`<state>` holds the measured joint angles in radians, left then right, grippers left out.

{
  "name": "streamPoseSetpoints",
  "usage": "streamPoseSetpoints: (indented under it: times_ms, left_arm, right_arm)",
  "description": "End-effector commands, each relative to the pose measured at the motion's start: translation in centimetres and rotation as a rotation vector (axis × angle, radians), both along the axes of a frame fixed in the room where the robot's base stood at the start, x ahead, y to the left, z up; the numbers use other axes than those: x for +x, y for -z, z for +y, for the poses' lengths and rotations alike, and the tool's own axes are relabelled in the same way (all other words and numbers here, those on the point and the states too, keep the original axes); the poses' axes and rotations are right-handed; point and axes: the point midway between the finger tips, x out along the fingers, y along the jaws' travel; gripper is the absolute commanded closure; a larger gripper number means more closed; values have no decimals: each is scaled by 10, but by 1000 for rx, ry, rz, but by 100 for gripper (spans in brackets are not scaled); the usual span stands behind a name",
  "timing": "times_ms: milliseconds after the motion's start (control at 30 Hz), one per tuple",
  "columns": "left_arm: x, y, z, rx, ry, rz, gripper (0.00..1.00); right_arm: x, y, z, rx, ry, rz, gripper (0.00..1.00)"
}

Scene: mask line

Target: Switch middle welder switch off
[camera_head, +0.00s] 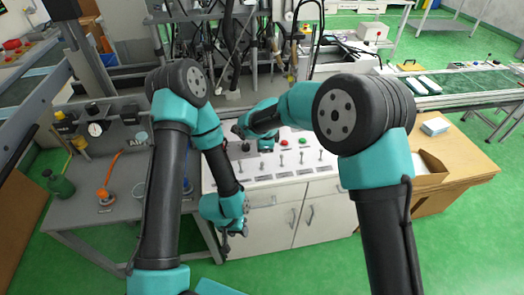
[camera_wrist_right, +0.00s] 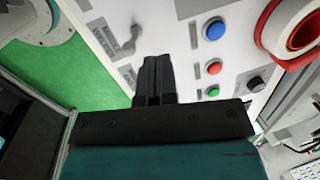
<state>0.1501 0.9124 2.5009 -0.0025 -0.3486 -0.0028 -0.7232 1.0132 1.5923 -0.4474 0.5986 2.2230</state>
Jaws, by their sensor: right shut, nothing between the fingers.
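The white control panel (camera_head: 290,175) carries a row of small lever switches. A lever (camera_head: 281,160) near the middle of that row stands up from the panel; its on or off position is too small to tell. My right gripper (camera_wrist_right: 153,68) is shut and empty, its fingers together over the panel in the right wrist view. A grey lever switch (camera_wrist_right: 128,45) shows left of the fingertips, apart from them in the picture. In the head view my right wrist hides part of the panel's left side. My left gripper (camera_head: 234,229) hangs in front of the cabinet, too small to read.
The panel also has a red button (camera_head: 284,143) and a green button (camera_head: 303,141). The right wrist view shows a blue button (camera_wrist_right: 214,30) and a large red ring (camera_wrist_right: 290,30). A grey table (camera_head: 85,215) stands left, a wooden table (camera_head: 465,165) right.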

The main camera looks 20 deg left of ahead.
Motion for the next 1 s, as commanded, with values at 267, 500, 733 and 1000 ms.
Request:
streamPoseSetpoints:
  times_ms: [267, 500, 733, 1000]
  left_arm:
    - [0, 0, 0, 0, 0, 0, 57]
    - [0, 0, 0, 0, 0, 0, 57]
    - [0, 0, 0, 0, 0, 0, 57]
    - [0, 0, 0, 0, 0, 0, 57]
  right_arm:
    - [14, -33, -4, 1, 7, -2, 100]
    - [1, -70, -13, 1, 6, -2, 100]
    - [-10, -102, -22, 1, 7, -2, 100]
    - [-14, -113, -25, -1, 7, 0, 100]
